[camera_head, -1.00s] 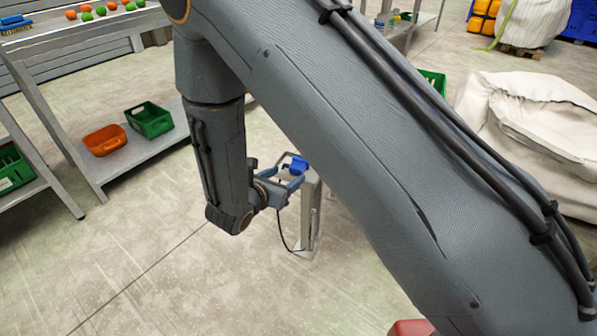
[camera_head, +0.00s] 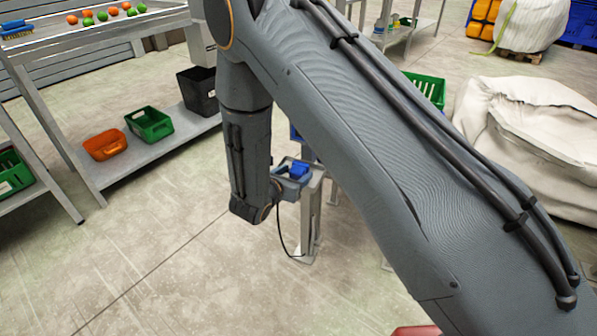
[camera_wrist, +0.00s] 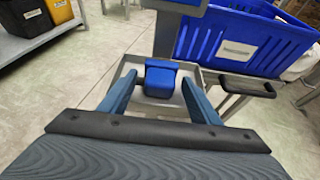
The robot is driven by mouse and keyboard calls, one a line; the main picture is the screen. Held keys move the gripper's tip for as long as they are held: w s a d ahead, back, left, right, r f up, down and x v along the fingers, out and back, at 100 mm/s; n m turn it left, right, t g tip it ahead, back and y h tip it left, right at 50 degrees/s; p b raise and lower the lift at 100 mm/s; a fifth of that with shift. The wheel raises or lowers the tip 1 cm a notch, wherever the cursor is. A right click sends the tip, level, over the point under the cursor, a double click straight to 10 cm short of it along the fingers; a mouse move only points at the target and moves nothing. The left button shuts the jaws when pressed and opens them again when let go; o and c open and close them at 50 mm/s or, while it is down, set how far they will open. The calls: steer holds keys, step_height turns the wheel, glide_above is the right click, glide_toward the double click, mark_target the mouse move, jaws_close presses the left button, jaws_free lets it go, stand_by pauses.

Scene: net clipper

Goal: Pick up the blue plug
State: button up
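The blue plug (camera_wrist: 162,80) sits on a small grey metal tray (camera_wrist: 160,113) in the wrist view, near the middle. My gripper (camera_wrist: 158,80) is open, with one blue-grey finger on each side of the plug and a visible gap on both sides. In the camera_head view the blue plug (camera_head: 297,169) shows at the top of a slim metal stand (camera_head: 309,225), and my gripper (camera_head: 292,178) is close to it. My arm hides part of the area behind the stand.
A large blue crate (camera_wrist: 245,40) stands just beyond the tray, right, in the wrist view. A black handle-like bar (camera_wrist: 247,85) is right of the tray. A shelf at left holds an orange bin (camera_head: 105,142) and a green bin (camera_head: 149,124). A white sack (camera_head: 530,140) stands at right.

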mark_target(295, 173)
steer(key=c, duration=1.1)
steer(key=shift+o, duration=0.2)
steer(key=shift+r, duration=0.15)
steer(key=shift+r, duration=0.25)
step_height(295, 173, up, 3)
steer(key=shift+r, duration=0.1)
steer(key=s+a, duration=0.4)
steer(key=s, duration=0.4)
steer(key=s+a, duration=0.3)
steer(key=s, duration=0.5)
steer(key=shift+s+a+f, duration=0.2)
steer(key=shift+a, duration=0.15)
steer(key=shift+d, duration=0.1)
steer(key=w+d+r+m+g+h, duration=0.1)
steer(key=d+r+m+g+h, duration=0.1)
steer(key=d, duration=1.2)
steer(key=w+d+r+m+g+h, duration=0.2)
steer(key=d+m+h, duration=0.1)
steer(key=d, duration=1)
steer(key=shift+d+r, duration=0.3)
steer(key=shift+d, duration=0.05)
